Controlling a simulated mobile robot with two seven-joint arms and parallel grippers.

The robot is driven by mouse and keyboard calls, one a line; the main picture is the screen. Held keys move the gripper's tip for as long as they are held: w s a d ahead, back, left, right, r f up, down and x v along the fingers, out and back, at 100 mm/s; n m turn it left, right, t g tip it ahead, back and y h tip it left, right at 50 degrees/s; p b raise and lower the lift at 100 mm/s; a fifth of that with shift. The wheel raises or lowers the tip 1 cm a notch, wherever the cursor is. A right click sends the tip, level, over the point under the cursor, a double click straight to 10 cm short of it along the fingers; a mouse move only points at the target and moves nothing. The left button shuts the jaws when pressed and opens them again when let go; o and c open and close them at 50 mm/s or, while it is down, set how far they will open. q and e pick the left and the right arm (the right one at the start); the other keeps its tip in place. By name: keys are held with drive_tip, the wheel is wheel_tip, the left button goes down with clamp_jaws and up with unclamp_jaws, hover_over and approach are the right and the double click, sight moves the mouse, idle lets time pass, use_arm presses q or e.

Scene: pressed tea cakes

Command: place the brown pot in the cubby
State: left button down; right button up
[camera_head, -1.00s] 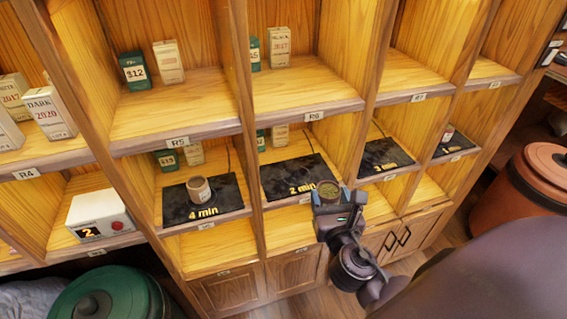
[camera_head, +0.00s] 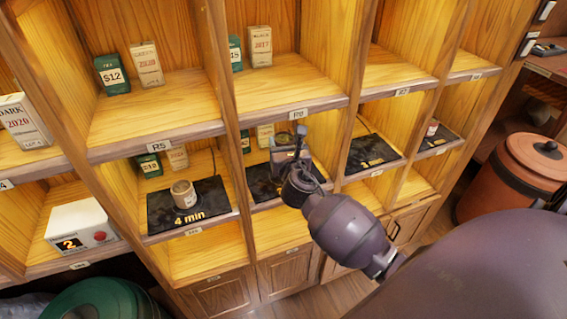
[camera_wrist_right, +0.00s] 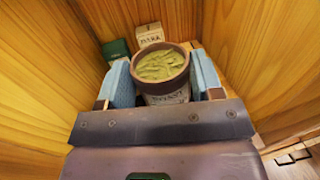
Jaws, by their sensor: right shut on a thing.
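My right gripper (camera_head: 291,150) reaches into the cubby with the dark "2 min" mat (camera_head: 262,185). In the right wrist view it is shut on a brown-rimmed pot (camera_wrist_right: 164,92) with green contents and a label, held upright between blue finger pads. In the head view the gripper hides this pot. I cannot tell whether its base touches the mat. A similar brown pot (camera_head: 184,194) stands on the "4 min" mat (camera_head: 160,220) in the cubby to the left. My left gripper is not in view.
A green box (camera_wrist_right: 116,50) and a pale box (camera_wrist_right: 150,35) stand behind the held pot. Wooden dividers flank the cubby. The "3 min" mat (camera_head: 372,153) to the right looks empty. A white timer box (camera_head: 80,228) sits at lower left.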

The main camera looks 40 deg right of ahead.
drive_tip(key=shift+w+f+b, duration=0.1)
drive_tip(key=shift+f+b, duration=0.2)
drive_tip(key=shift+f, duration=1.1)
wheel_tip(320, 180, down, 4)
drive_tip(key=shift+f+b, duration=0.1)
drive_tip(key=shift+b, duration=1.1)
drive_tip(key=shift+w+f, duration=0.1)
drive_tip(key=shift+f, duration=0.1)
drive_tip(key=shift+w+r, duration=0.1)
drive_tip(key=shift+r, duration=0.1)
drive_tip(key=shift+f+b, duration=0.3)
drive_tip(key=shift+f, duration=0.1)
drive_tip(key=shift+f, duration=0.2)
